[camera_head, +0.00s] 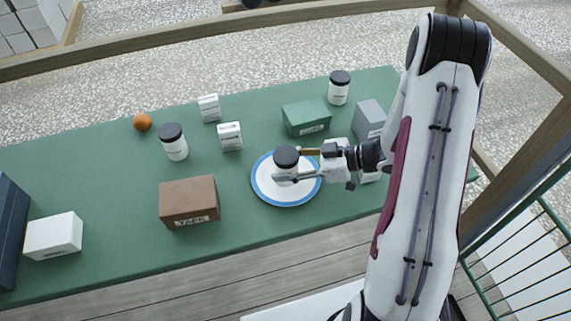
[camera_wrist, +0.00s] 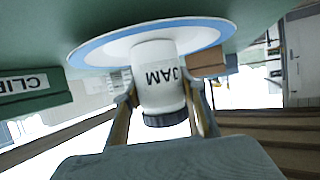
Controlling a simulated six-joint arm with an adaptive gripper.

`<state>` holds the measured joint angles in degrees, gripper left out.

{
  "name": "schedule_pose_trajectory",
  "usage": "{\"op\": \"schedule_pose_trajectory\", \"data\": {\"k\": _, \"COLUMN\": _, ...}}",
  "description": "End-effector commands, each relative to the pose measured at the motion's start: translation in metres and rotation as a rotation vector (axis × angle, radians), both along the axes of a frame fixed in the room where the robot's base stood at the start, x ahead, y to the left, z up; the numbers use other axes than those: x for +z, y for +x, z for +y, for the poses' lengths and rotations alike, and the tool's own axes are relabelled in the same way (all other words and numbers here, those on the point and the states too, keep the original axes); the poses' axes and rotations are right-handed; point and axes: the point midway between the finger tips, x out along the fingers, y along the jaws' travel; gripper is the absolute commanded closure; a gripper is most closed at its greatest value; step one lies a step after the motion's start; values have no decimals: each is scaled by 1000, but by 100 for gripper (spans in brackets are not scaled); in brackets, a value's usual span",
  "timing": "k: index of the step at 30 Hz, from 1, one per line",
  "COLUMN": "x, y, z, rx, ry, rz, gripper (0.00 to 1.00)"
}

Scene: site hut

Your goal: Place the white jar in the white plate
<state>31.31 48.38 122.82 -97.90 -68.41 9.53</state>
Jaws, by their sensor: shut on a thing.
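The white jar (camera_head: 284,168), with a black lid, is upright over the white plate (camera_head: 285,197) with a blue rim. In the wrist view the jar (camera_wrist: 156,60) reads "JAM" upside down, and the plate (camera_wrist: 105,53) is just beyond its base. I cannot tell whether the base touches the plate. My gripper (camera_head: 303,165) comes in from the right and is shut on the jar. Its fingers also show on both sides of the jar in the wrist view (camera_wrist: 160,98). The jar and my gripper hide part of the plate.
Two similar jars stand at the left (camera_head: 176,149) and at the back right (camera_head: 338,94). A brown box (camera_head: 189,203) is left of the plate, and a green box (camera_head: 305,118) is behind it. Small white boxes (camera_head: 230,137) and an orange ball (camera_head: 142,122) lie farther back on the green table (camera_head: 120,190).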

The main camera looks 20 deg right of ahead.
Motion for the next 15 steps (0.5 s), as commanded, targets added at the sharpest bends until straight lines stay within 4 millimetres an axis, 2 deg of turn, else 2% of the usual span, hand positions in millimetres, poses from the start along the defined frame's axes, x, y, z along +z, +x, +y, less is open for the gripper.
{"op": "schedule_pose_trajectory", "data": {"k": 2, "x": -1, "y": 0, "z": 0, "rx": 0, "ry": 1, "rz": 0, "gripper": 89}}
{"op": "schedule_pose_trajectory", "data": {"k": 3, "x": -1, "y": 0, "z": 0, "rx": 0, "ry": 0, "rz": 0, "gripper": 49}}
{"op": "schedule_pose_trajectory", "data": {"k": 4, "x": -1, "y": 0, "z": 0, "rx": 0, "ry": 0, "rz": 0, "gripper": 42}}
{"op": "schedule_pose_trajectory", "data": {"k": 15, "x": -1, "y": 0, "z": 0, "rx": 0, "ry": 0, "rz": 0, "gripper": 42}}
